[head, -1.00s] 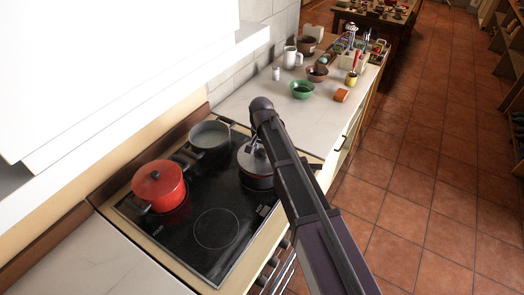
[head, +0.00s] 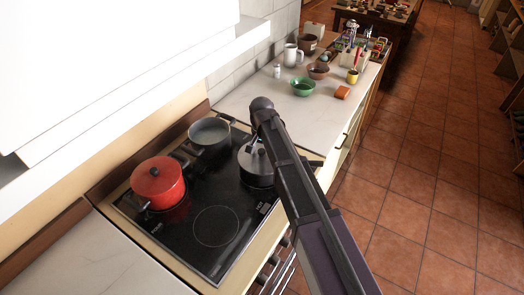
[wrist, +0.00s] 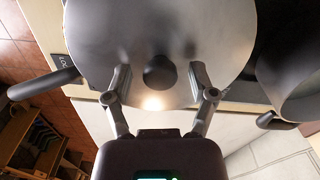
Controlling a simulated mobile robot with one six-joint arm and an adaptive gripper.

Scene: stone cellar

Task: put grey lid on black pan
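The grey lid (head: 250,163) lies on the black pan (head: 258,182) at the right side of the stove, partly hidden by my arm. In the wrist view the lid (wrist: 100,35) fills the upper middle, with its round dark knob (wrist: 159,73). The pan's dark handle (wrist: 45,84) sticks out to the left there. My gripper (wrist: 160,72) is open, with one finger on each side of the knob and a visible gap on both sides. The lid looks level on the pan; its far rim is out of the wrist view.
A red pot (head: 158,184) with a red lid stands at the stove's left. An open grey pan (head: 210,135) stands at the back, close beside the lidded pan. The front burner (head: 215,227) is bare. Bowls, including a green one (head: 303,87), stand on the counter beyond.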

